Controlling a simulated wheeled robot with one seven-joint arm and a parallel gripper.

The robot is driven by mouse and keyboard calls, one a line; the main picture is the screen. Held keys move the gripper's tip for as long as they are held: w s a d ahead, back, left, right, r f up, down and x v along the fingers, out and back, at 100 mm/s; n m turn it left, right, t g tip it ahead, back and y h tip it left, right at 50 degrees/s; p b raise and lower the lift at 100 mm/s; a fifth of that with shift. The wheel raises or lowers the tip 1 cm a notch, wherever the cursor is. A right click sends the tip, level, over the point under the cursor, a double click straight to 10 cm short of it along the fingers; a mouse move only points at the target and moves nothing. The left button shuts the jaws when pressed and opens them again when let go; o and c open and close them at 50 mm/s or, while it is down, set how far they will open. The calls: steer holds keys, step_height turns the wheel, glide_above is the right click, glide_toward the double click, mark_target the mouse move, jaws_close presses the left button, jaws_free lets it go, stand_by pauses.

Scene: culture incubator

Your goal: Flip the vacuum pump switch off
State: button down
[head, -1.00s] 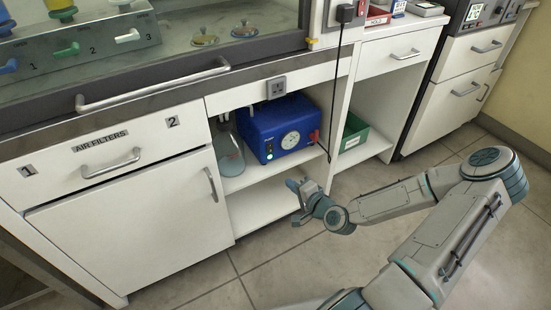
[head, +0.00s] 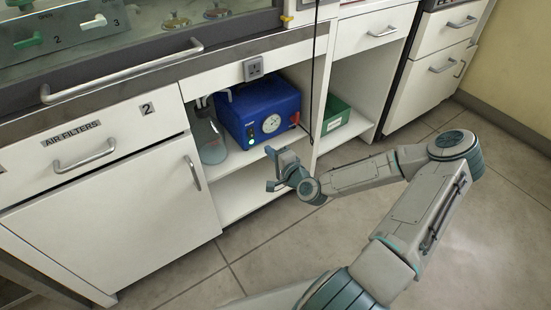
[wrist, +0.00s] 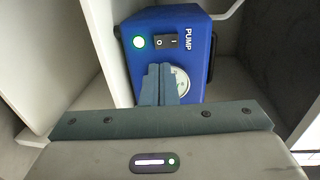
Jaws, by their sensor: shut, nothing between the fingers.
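The blue vacuum pump (head: 268,103) stands on the upper shelf of the open cabinet bay, with a round white gauge on its front. In the wrist view the pump (wrist: 192,22) appears turned on its side, with the word PUMP on its face. In the head view my gripper (head: 270,166) is in front of the shelf, below the pump.
A glass flask (head: 211,143) stands left of the pump on the same shelf. A green bin (head: 335,114) is in the bay to the right, past a white divider. A black cable (head: 314,65) hangs in front of the divider. The floor before the cabinet is clear.

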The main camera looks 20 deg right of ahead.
mark_target(252, 135)
steer(key=b+x, duration=0.2)
steer(key=x, duration=0.6)
steer(key=shift+w+a, duration=0.1)
steer(key=shift+w, duration=0.3)
steer(key=shift+w+f, duration=0.15)
steer(key=shift+s, duration=0.2)
steer(key=f+p+v, duration=0.1)
steer(key=f+v, duration=0.2)
steer(key=v, duration=1)
steer(key=shift+s+p, duration=0.4)
